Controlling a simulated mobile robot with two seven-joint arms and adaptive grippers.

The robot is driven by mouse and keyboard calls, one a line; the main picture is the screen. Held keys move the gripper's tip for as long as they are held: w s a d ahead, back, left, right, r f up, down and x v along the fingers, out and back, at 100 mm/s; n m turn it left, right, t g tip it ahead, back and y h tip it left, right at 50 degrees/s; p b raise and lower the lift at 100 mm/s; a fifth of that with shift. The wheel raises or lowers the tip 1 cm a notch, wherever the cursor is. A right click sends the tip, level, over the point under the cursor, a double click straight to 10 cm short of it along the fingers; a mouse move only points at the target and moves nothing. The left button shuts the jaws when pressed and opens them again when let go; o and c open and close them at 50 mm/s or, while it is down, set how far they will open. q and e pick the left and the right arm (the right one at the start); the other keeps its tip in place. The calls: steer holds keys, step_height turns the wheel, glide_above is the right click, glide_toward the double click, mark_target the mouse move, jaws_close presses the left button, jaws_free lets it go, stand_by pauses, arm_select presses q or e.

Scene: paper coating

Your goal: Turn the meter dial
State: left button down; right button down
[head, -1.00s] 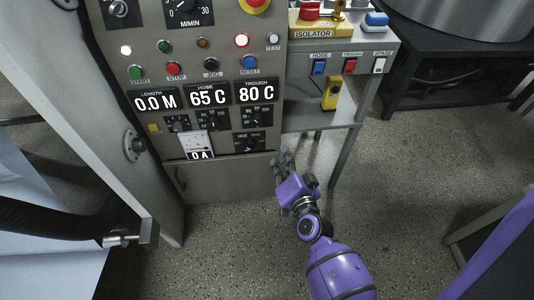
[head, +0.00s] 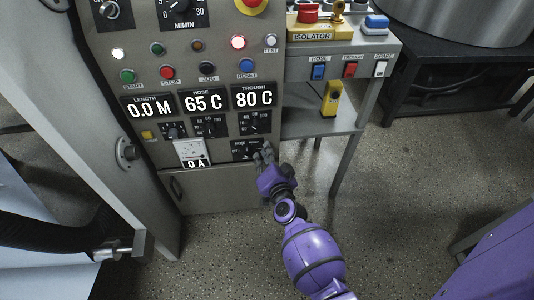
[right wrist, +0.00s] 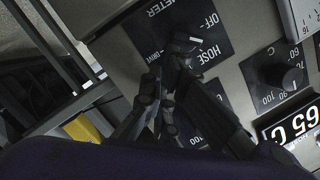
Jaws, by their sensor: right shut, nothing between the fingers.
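The meter dial plate (head: 240,148) is black and sits low on the grey control panel, right of the white meter reading 0 A (head: 190,153). In the right wrist view the plate (right wrist: 207,14) shows the words METER, OFF, HOSE and DRIVE. Part of the dark knob with a small white mark shows at the fingertips; most of it is hidden. My right gripper (head: 264,154) is shut and empty, at the right edge of the dial plate. In the right wrist view its fingers (right wrist: 167,72) cover the plate's middle; I cannot tell if they touch the knob. My left gripper is not in view.
Other temperature dials (head: 255,122) and a HOSE 65 C display (head: 203,100) lie just above. A side shelf (head: 315,123) with a yellow pendant (head: 331,98) stands to the right. A black hose (head: 45,235) is at lower left. The floor in front is open.

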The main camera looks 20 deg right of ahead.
steer(key=shift+f, duration=0.15)
steer(key=shift+a+f+m+b, duration=0.1)
steer(key=shift+f+m+b, duration=0.5)
steer(key=shift+b, duration=0.55)
steer(key=shift+f, duration=0.25)
steer(key=shift+r, duration=0.1)
